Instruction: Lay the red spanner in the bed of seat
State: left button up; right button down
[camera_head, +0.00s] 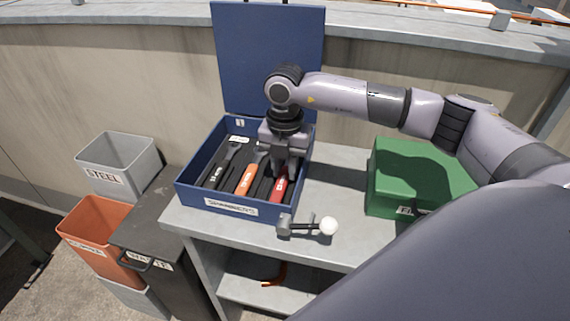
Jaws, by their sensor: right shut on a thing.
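The red spanner (279,188) is in the right part of the blue spanner box (232,208), with its red handle toward the front. My right gripper (285,172) reaches down into the box from above and is shut on the red spanner. The gripper hides the spanner's far end. An orange spanner (246,179) and a black spanner (222,171) lie to its left in the same box. I cannot tell whether the red spanner touches the box's bed. My left gripper is not in view.
The blue box's lid (268,60) stands upright at the back. A green box (418,175) stands to the right on the bench. Steel (118,160), orange (95,230) and dark (165,225) bins stand left.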

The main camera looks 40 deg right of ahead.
aim_at(284, 173)
jog(key=shift+f, duration=0.4)
dwell(0.8)
jog(key=c, duration=0.8)
grip_release()
jog(key=shift+f, duration=0.1)
jog(key=shift+c, duration=0.2)
notch_tip(284, 173, up, 8)
jog(key=shift+a+f+b, duration=0.1)
jog(key=shift+f+b, duration=0.15)
jog(key=shift+b, duration=0.05)
